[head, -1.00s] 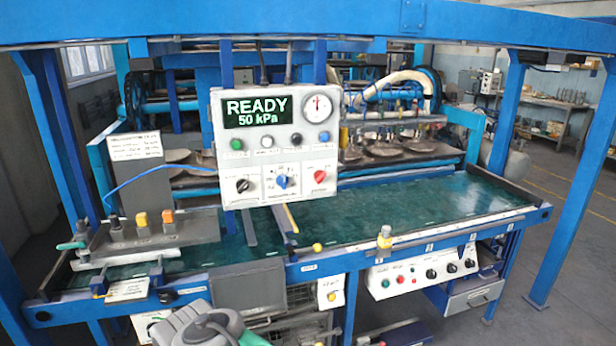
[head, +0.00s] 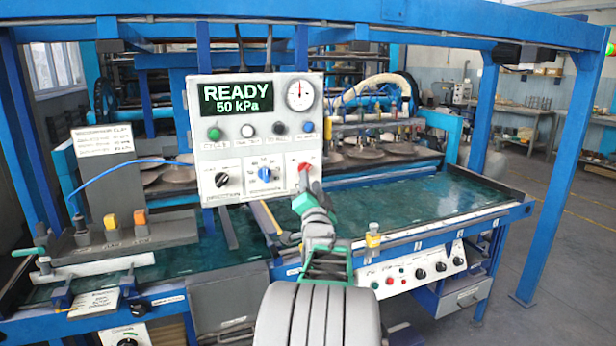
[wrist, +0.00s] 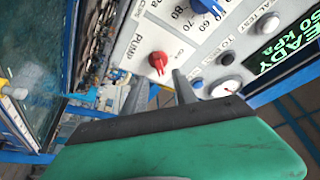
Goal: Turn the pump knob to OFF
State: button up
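The red pump knob (head: 305,168) is at the lower right of the white control panel (head: 205,184). In the wrist view the knob (wrist: 157,61) sits beside the printed word PUMP, with a pale mark on its handle. The small position print is too blurred to tell which setting it points at. My gripper (head: 304,184) is in front of the knob and partly covers it in the head view. In the wrist view my gripper (wrist: 159,80) has two dark fingers spread apart, empty, with the knob just beyond the gap between their tips. I cannot tell whether they touch it.
A blue knob (head: 265,174) and a black knob (head: 222,180) are left of the red knob. A row of buttons, a READY 50 kPa display (head: 236,97) and a gauge (head: 300,95) are above. The green table (head: 430,212) lies below.

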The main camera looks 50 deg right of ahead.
jog(key=x, duration=0.4)
jog(key=shift+w+d+r+p, duration=0.1)
jog(key=shift+w+d+p, duration=0.15)
jog(key=shift+p, duration=0.1)
jog(key=shift+c, duration=0.4)
grip_shut()
